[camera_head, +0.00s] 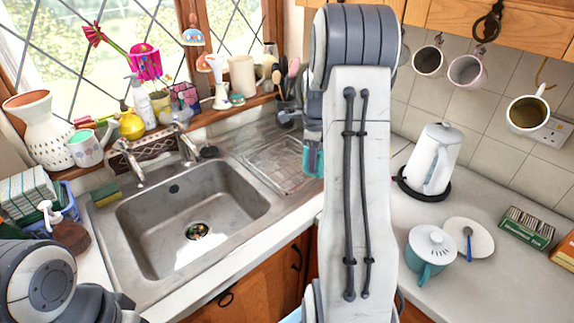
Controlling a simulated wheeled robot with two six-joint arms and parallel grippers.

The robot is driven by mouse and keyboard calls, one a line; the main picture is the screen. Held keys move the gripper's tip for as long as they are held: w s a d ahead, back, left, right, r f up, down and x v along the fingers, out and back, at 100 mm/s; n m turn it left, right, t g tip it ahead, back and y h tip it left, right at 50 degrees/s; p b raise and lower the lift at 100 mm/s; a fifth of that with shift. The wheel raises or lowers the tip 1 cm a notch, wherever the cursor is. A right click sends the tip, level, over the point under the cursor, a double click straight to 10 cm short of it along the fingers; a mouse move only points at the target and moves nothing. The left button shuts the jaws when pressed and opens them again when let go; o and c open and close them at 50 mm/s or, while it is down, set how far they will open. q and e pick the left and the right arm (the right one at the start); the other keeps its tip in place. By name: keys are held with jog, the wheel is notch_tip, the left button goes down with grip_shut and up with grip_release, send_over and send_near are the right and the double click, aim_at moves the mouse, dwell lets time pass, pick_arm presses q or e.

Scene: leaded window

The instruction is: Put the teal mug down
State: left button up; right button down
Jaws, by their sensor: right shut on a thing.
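A teal mug (313,160) shows in the head view just left of my right arm, over the right end of the drainer beside the sink. Only part of it is visible; my arm hides the rest. My right gripper (313,138) is shut on the mug from above and is mostly hidden behind my arm. I cannot tell whether the mug's base touches the surface. My left arm comes in at the lower left, but its gripper is not in view.
The sink (195,225) and ribbed drainer (278,165) lie left of my right arm. A white kettle (432,158), a teal pot with a white lid (431,245) and a white plate (478,236) with a blue spoon stand right. Mugs hang above.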

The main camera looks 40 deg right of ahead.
jog(key=d+n, duration=0.1)
jog(key=d+n+p, duration=0.1)
jog(key=n, duration=0.1)
jog(key=d+n, duration=0.1)
jog(key=n, duration=0.1)
jog(key=shift+s+d+r+p, duration=0.15)
jog(key=shift+r+p, duration=0.1)
jog(key=shift+p, duration=0.05)
jog(key=shift+d+f+n, duration=0.1)
jog(key=shift+d+n, duration=0.4)
jog(key=shift+n, duration=0.4)
jog(key=shift+d+n+p, duration=0.1)
jog(key=shift+n+p, duration=0.2)
jog(key=shift+p, duration=0.05)
jog(key=p, duration=0.5)
send_over(289, 186)
notch_tip(289, 186, down, 7)
jog(key=shift+s+r, duration=0.1)
jog(key=shift+f, duration=0.25)
notch_tip(289, 186, down, 4)
jog(key=shift+r+p, duration=0.15)
jog(key=shift+p, duration=0.75)
